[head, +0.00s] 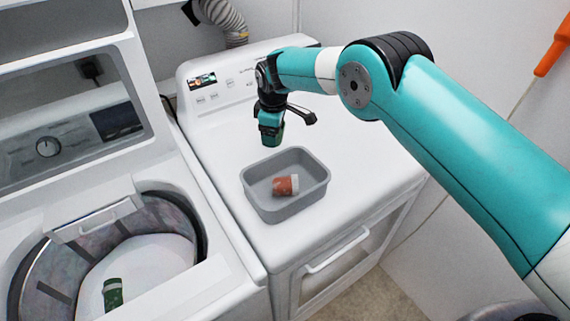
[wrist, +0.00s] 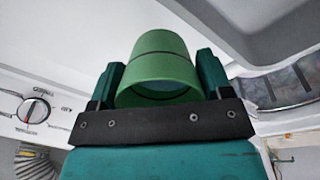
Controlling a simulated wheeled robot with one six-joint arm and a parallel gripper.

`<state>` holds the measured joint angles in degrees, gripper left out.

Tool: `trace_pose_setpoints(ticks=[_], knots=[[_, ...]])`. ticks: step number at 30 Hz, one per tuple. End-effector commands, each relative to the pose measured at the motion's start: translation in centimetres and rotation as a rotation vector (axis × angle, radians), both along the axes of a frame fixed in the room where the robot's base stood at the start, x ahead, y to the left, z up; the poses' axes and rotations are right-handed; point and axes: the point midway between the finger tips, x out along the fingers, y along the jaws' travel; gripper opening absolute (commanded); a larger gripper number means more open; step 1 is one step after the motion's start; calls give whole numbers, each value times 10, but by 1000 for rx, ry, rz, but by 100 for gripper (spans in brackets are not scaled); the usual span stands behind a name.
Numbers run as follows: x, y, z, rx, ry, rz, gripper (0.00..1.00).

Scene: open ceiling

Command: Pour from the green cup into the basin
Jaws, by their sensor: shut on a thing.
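The green cup (head: 271,140) is held in my gripper (head: 270,126), above the dryer top and just behind the grey basin (head: 293,209). In the wrist view the green cup (wrist: 165,60) sits between the two fingers of my gripper (wrist: 161,72). In the head view the cup is small and partly hidden by the gripper. The basin stands on the dryer top, in front of and below the cup, apart from it.
A red-orange cup-like thing (head: 284,186) lies on its side in the basin. An open washer (head: 65,140) stands at left, with a green can-like thing (head: 112,293) in its drum. The dryer top (head: 365,170) is clear to the basin's right.

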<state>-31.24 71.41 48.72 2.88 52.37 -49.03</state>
Motion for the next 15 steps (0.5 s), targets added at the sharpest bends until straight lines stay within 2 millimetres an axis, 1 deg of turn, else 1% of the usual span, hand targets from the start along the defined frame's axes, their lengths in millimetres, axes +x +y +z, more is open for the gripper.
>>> trace_pose_setpoints(ticks=[1,3,9,15], knots=[[-3,-1,11,6,-21,1,47],[-7,-2,14,16,-54,2,47],[-17,-5,13,57,-178,1,47],[-25,-7,17,87,-274,2,47]])
